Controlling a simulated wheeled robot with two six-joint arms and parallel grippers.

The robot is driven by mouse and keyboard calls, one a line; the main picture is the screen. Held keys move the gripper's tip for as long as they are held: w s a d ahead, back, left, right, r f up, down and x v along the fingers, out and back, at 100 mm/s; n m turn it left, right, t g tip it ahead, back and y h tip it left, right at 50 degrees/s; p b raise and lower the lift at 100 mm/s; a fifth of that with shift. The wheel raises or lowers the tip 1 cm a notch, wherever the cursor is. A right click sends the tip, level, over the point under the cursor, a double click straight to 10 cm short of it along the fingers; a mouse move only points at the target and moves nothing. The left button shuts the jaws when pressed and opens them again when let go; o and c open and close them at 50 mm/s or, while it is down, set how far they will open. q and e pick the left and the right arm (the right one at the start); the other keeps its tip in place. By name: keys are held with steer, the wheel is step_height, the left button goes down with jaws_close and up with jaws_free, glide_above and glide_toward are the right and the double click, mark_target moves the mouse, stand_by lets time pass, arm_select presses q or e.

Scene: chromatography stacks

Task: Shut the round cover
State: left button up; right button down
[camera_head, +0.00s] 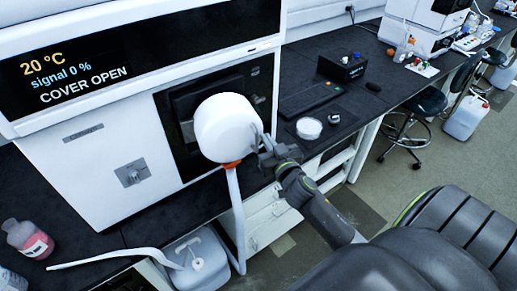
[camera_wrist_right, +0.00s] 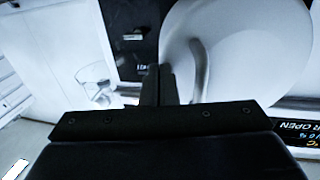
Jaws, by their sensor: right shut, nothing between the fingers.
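The round cover (camera_head: 224,128) is a thick white disc standing out in front of the dark recess in the white instrument (camera_head: 105,185). The instrument's display (camera_head: 85,75) reads "20 °C, signal 0 %, COVER OPEN". My right gripper (camera_head: 262,142) is shut and empty at the cover's right edge; whether it touches the cover is unclear. In the right wrist view the cover (camera_wrist_right: 240,45) fills the upper right, and the closed fingers (camera_wrist_right: 159,85) are beside its left rim. My left gripper is not in view.
An orange piece and a pale tube (camera_head: 236,205) hang below the cover. A keyboard (camera_head: 306,98), a black box (camera_head: 342,67) and a round white dish (camera_head: 309,128) are on the dark bench to the right. A pink bottle (camera_head: 30,239) stands at lower left.

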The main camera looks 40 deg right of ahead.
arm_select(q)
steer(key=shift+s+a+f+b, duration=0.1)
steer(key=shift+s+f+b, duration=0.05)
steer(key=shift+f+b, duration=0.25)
arm_select(e)
steer(key=w+d, duration=0.1)
steer(key=w+d+n+y, duration=0.1)
steer(key=w, duration=0.1)
steer(key=w+d+y, duration=0.1)
steer(key=shift+w+d+r, duration=0.25)
steer(key=shift+w+r, duration=0.1)
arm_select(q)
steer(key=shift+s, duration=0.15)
